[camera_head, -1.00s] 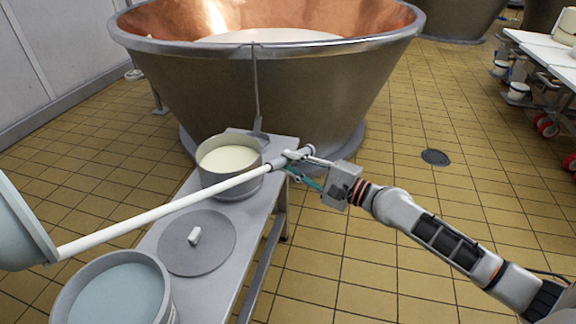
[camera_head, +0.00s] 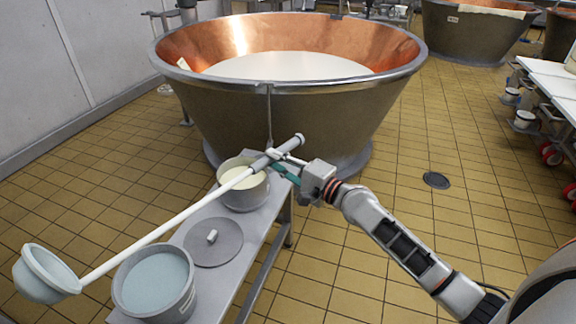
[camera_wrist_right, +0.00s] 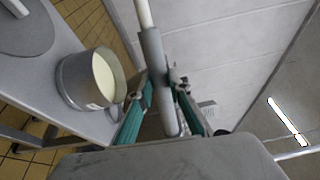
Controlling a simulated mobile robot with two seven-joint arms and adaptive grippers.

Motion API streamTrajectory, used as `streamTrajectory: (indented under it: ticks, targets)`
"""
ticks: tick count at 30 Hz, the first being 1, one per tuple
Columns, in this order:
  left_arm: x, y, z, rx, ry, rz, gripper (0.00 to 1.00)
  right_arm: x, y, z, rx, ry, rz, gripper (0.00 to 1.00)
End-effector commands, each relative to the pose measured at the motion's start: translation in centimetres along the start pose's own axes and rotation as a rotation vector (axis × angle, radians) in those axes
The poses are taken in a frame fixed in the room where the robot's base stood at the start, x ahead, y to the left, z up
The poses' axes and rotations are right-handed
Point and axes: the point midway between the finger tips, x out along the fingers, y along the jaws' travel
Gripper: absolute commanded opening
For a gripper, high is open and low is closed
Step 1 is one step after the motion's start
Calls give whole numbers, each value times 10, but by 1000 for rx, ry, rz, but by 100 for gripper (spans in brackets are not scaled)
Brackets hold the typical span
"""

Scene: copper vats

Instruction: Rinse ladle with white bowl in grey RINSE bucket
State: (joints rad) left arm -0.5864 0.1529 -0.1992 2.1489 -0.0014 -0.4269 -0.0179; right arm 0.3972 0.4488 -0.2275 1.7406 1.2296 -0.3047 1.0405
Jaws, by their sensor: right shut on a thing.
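My right gripper (camera_head: 281,163) is shut on the grey grip of the ladle (camera_head: 165,226). The ladle's long white handle slants down to the left, and its white bowl (camera_head: 44,273) hangs at the lower left, left of the bench. In the right wrist view the ladle's grip (camera_wrist_right: 157,75) runs between the gripper's two green fingers (camera_wrist_right: 160,105). A grey bucket of bluish liquid (camera_head: 155,283) stands at the bench's near end. The ladle's bowl is outside it, to its left. No label is readable on it. My left gripper is not in view.
A grey bucket of cream-coloured liquid (camera_head: 244,186) and a flat grey lid (camera_head: 213,242) are on the narrow bench (camera_head: 240,262). A large copper vat (camera_head: 290,110) with white liquid stands behind. The tiled floor at right is open around a drain (camera_head: 436,180).

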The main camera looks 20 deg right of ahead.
Motion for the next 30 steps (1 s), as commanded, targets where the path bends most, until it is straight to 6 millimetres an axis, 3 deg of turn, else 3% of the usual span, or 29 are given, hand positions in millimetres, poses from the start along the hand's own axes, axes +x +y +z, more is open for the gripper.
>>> streamTrajectory:
  ticks: [1,7,15,23,30]
  targets:
    - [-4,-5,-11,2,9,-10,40,1,-29,6,-25,-1,-20,0]
    - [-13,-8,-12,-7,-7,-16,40,0,-63,27,-113,-1,-19,0]
    - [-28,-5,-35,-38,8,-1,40,-1,-114,58,-246,-1,-21,0]
    - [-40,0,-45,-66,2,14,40,-2,-164,87,-376,-3,-23,0]
    - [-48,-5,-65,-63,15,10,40,-3,-210,114,-496,-3,-25,0]
